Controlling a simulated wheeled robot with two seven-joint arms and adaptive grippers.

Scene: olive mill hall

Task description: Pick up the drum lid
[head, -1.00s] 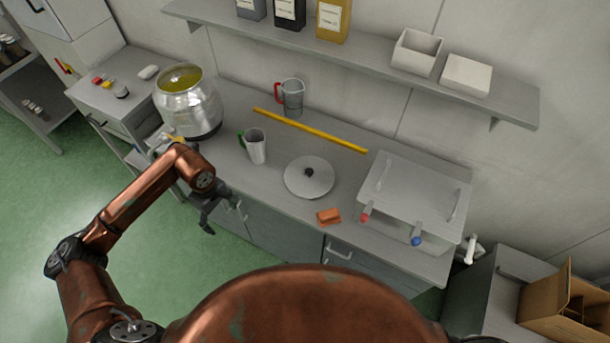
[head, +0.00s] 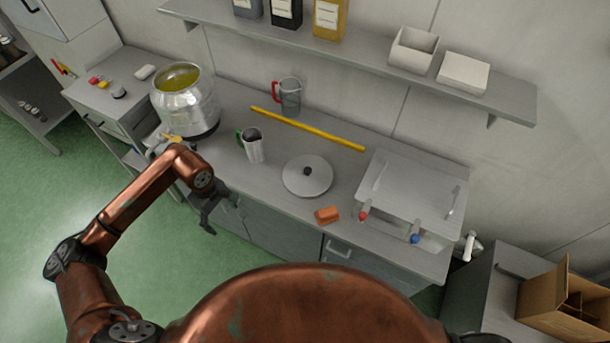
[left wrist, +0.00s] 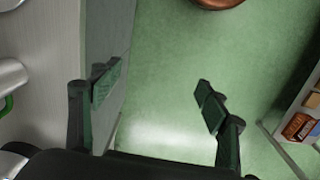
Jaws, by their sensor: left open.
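The drum lid (head: 318,183), a round pale grey disc with a dark knob, lies flat on the grey counter (head: 225,165). The open metal drum (head: 188,112), with yellowish contents, stands at the counter's left end. My left gripper (head: 221,212) is open and empty at the counter's front edge, to the left of the lid and apart from it. In the left wrist view its two fingers (left wrist: 157,93) are spread over green floor beside the counter front. The lid cannot be made out there. My right gripper is not in view.
A green-handled jug (head: 254,148) stands left of the lid. An orange block (head: 327,215) sits in front, close to the lid. A metal box with red and blue knobs (head: 415,190) stands right.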

